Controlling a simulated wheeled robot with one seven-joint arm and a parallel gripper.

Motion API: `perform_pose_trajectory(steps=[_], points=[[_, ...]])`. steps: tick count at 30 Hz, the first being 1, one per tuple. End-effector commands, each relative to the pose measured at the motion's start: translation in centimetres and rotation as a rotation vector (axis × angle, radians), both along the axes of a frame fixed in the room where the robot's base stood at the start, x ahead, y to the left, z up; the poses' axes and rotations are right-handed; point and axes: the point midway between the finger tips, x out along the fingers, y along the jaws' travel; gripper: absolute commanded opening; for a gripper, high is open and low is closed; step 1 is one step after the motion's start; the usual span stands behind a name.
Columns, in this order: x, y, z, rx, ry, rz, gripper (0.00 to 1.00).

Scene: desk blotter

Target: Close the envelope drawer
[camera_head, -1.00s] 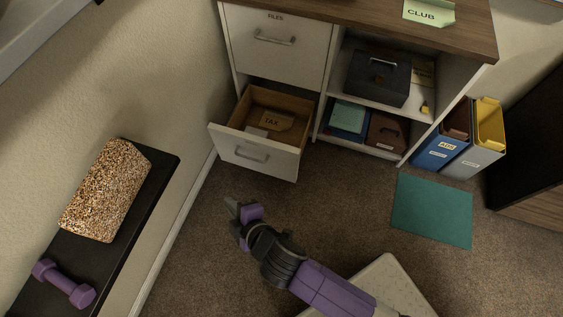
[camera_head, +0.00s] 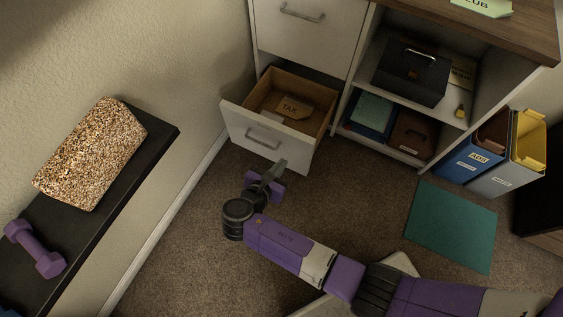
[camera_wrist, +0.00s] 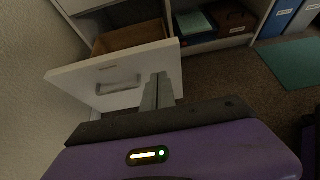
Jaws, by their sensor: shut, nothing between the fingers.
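The envelope drawer (camera_head: 231,121) is the lower drawer of the white cabinet and is pulled out. Inside it lie a brown envelope marked TAX (camera_head: 293,106) and a paler paper. Its front has a grey bar handle (camera_head: 263,139). My gripper (camera_head: 274,170) is shut and empty, in front of the drawer's lower right part. In the wrist view the closed fingers (camera_wrist: 158,90) overlap the right part of the drawer front (camera_wrist: 140,72), right of the handle (camera_wrist: 118,86). I cannot tell whether they touch it.
The upper drawer (camera_head: 308,35) is shut. Right of it, open shelves hold a black box (camera_head: 410,75), a brown case (camera_head: 411,135) and blue boxes. Binders (camera_head: 474,158) stand beside the cabinet. A teal mat (camera_head: 450,228) lies on the carpet. A dark bench (camera_head: 120,165) runs along the left wall.

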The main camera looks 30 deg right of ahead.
Motion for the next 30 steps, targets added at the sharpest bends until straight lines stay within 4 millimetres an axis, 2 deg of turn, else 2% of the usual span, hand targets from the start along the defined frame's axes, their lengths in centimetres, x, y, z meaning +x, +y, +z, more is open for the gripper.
perform_pose_trajectory(steps=[1,11,19,30], points=[[0.5,-0.8,-0.9,0.0,0.0,-0.004,0.0],[3.8,-5.3,-4.2,0.003,-0.001,-0.005,0.0],[5.8,-7.9,-3.9,0.004,-0.004,-0.003,0.0],[6.1,-8.4,-3.7,0.003,-0.001,-0.001,0.0]])
